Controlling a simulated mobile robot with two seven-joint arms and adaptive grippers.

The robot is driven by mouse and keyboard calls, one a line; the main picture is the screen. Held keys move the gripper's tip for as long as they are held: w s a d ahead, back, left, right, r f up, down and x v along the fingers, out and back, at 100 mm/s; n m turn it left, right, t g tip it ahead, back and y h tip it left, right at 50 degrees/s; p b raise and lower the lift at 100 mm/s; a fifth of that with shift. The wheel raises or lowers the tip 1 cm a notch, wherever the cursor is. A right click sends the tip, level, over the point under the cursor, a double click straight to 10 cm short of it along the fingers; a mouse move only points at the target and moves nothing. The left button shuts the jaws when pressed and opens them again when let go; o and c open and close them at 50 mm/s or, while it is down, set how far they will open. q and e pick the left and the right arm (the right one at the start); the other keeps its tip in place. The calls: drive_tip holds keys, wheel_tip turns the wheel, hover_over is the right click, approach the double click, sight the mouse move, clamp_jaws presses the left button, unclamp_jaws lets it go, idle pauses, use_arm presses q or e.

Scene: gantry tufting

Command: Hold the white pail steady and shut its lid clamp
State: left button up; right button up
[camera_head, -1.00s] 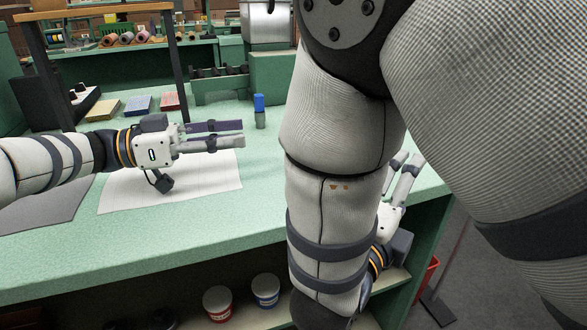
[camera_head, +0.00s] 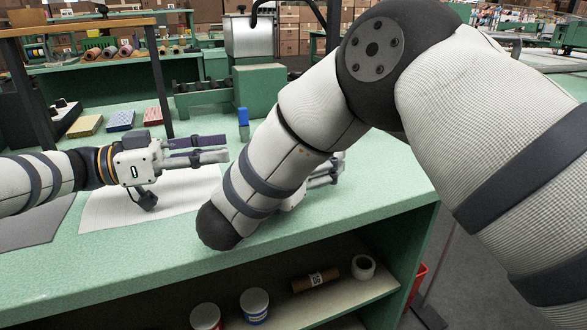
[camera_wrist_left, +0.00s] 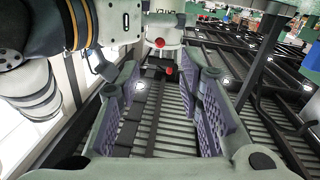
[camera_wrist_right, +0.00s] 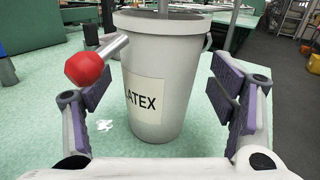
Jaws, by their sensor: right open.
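The white pail (camera_wrist_right: 168,60) stands upright on the green bench in the right wrist view, with a "LATEX" label (camera_wrist_right: 144,98) facing me. A metal lever with a red knob (camera_wrist_right: 84,68) sticks out at the pail's upper left. My right gripper (camera_wrist_right: 162,90) is open, its fingers on either side of the pail; I cannot tell whether they touch it. In the head view my right gripper (camera_head: 325,173) is mostly behind my right arm, and no pail shows. My left gripper (camera_head: 228,148) is open and empty above a white sheet; its spread pads show in the left wrist view (camera_wrist_left: 170,100).
A small blue-topped bottle (camera_head: 243,120) stands on the bench. Coloured blocks (camera_head: 121,120) lie at the back left. Below the bench top, a shelf holds two tubs (camera_head: 254,303), a brown roll (camera_head: 314,279) and a white roll (camera_head: 363,266). Dark posts (camera_head: 156,80) rise behind my left gripper.

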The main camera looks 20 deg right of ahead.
drive_tip(key=shift+x, duration=0.85)
